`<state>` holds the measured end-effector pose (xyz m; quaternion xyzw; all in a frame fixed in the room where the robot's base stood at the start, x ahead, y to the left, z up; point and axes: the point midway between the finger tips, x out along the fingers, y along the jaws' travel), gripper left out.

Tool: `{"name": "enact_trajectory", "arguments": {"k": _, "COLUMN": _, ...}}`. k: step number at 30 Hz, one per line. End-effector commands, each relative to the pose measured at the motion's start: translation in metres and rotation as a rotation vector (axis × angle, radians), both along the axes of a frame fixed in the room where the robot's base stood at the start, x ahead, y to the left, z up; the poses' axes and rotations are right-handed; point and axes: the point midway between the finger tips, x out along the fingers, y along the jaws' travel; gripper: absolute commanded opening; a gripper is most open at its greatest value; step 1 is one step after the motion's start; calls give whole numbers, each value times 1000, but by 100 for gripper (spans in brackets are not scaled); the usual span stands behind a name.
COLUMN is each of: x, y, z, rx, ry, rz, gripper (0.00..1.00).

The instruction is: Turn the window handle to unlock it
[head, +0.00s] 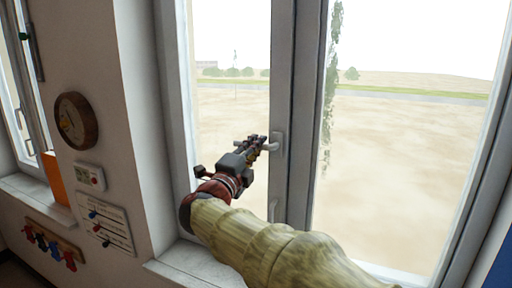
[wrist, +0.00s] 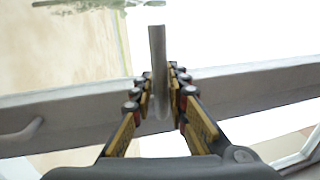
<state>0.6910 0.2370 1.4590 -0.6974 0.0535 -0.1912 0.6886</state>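The window handle (head: 276,141) is a light grey lever on the upright frame between two panes. In the head view its lever points left, about level, toward my gripper (head: 259,143). In the wrist view the handle (wrist: 158,45) runs between the two fingers of my gripper (wrist: 161,88). The black and yellow fingers are drawn in close on both sides of it, with hardly any gap showing. My gripper appears shut on the lever. The fingertips partly hide the handle's sides.
A second, lower grey handle (head: 272,209) is on the same frame; it also shows in the wrist view (wrist: 21,131). The sill (head: 190,262) runs below. A round clock (head: 76,120), a small white device (head: 90,177) and hooks (head: 52,243) are on the left wall.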

Motion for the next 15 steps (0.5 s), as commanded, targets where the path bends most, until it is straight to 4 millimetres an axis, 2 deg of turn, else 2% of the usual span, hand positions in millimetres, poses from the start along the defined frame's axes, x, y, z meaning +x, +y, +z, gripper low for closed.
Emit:
{"name": "enact_trajectory", "arguments": {"k": 7, "x": 0, "y": 0, "z": 1, "rx": -1, "ry": -1, "rz": 0, "gripper": 31}}
{"name": "enact_trajectory", "arguments": {"k": 15, "x": -1, "y": 0, "z": 1, "rx": -2, "ry": -2, "rz": 0, "gripper": 31}}
